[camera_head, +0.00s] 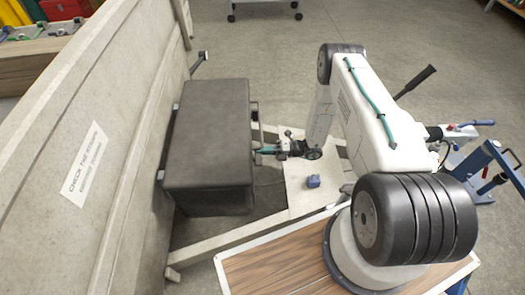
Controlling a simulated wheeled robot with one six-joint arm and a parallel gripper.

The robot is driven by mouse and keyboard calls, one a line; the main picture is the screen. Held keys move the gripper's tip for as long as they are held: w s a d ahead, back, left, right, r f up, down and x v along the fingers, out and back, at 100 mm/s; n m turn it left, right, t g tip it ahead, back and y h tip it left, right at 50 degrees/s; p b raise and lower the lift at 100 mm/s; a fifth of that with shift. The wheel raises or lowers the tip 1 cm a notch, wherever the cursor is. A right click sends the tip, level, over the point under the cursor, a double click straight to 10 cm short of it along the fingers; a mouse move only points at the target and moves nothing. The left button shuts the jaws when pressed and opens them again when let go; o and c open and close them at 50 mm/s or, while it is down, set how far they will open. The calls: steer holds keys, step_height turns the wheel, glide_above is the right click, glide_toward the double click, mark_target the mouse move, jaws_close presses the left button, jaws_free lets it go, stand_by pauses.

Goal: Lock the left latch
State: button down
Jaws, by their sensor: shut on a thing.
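A dark grey box (208,130) with a lid sits beside the trailer's pale side wall. My gripper (262,150) is at the box's right-hand face, its teal fingers pointing left at it. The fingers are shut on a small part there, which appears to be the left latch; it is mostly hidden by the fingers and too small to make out. A dark bracket-like part (255,110) shows on the same face, farther up in the picture. Whether the latch is locked cannot be told.
A pale plate (303,198) lies under my gripper, with a small blue object (313,181) on it. The trailer's beam (250,232) runs below the box. A blue wheeled stand (490,170) is at the right. Open floor (270,60) lies beyond.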

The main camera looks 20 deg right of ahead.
steer(key=shift+w+d+f+m, duration=0.1)
steer(key=shift+f+m, duration=0.1)
steer(key=shift+m, duration=0.6)
steer(key=shift+f+m, duration=0.2)
steer(key=shift+m, duration=0.6)
steer(key=c, duration=1.4)
jaws_free()
steer(key=shift+o, duration=0.2)
steer(key=v, duration=0.7)
steer(key=shift+d, duration=0.35)
